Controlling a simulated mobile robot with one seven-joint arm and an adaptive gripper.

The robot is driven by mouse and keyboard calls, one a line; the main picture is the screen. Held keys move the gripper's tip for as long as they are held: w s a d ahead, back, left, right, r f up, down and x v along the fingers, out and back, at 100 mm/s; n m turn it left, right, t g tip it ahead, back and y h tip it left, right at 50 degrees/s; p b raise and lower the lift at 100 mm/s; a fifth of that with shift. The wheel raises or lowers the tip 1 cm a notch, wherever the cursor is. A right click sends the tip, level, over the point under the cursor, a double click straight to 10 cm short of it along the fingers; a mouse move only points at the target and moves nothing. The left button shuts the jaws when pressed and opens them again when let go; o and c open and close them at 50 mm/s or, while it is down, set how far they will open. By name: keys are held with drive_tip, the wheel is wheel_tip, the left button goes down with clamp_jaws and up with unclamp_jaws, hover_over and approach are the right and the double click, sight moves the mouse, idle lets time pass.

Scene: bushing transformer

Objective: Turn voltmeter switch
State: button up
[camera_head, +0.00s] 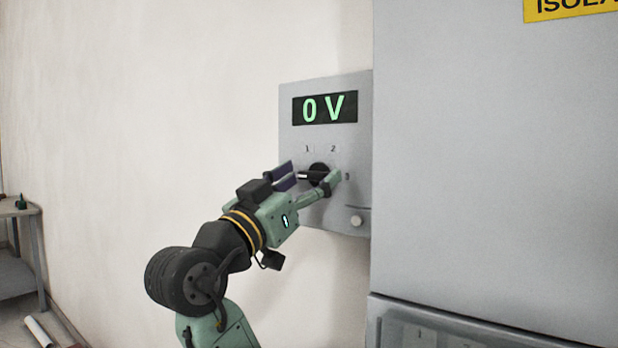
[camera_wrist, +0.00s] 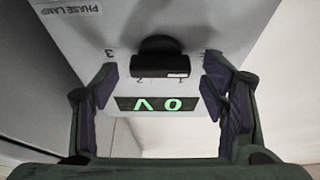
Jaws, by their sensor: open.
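The voltmeter switch is a black rotary knob (camera_head: 319,169) on a grey panel (camera_head: 290,95) below a green display reading "0 V" (camera_head: 325,108). In the wrist view the panel appears upside down. There the knob (camera_wrist: 160,62) has its bar handle lying horizontal, with a pale mark at the right end. Labels 1, 2 and 3 sit around it. My gripper (camera_head: 311,177) is open in front of the panel, its fingers on either side of the knob. In the wrist view my gripper (camera_wrist: 160,88) shows gaps between both fingers and the handle.
A large grey cabinet (camera_head: 490,170) stands right of the panel. A bench (camera_head: 18,208) is far left. The wall left of the panel is bare.

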drive_tip(key=shift+c, duration=0.6)
drive_tip(key=c, duration=1)
drive_tip(key=shift+a+f+m+b, duration=0.1)
drive_tip(key=shift+m+b, duration=0.25)
drive_tip(key=shift+m, duration=0.15)
drive_tip(key=m+g+h+b, duration=0.1)
drive_tip(key=m, duration=0.1)
drive_tip(key=shift+m, duration=0.3)
drive_tip(key=m+g+b, duration=0.1)
drive_tip(key=m, duration=0.1)
drive_tip(key=m+g+h, duration=0.1)
drive_tip(key=m, duration=0.1)
drive_tip(key=shift+h+b, duration=0.3)
drive_tip(key=shift+b, duration=0.05)
drive_tip(key=m+g, duration=0.1)
drive_tip(key=m, duration=0.1)
drive_tip(key=m+g+h, duration=0.1)
drive_tip(key=m, duration=0.1)
drive_tip(key=shift+w+r+m, duration=0.1)
drive_tip(key=shift+r+m, duration=0.1)
drive_tip(key=shift+m, duration=0.1)
drive_tip(key=shift+m+g, duration=0.7)
drive_tip(key=shift+m, duration=1.2)
drive_tip(key=shift+g, duration=0.3)
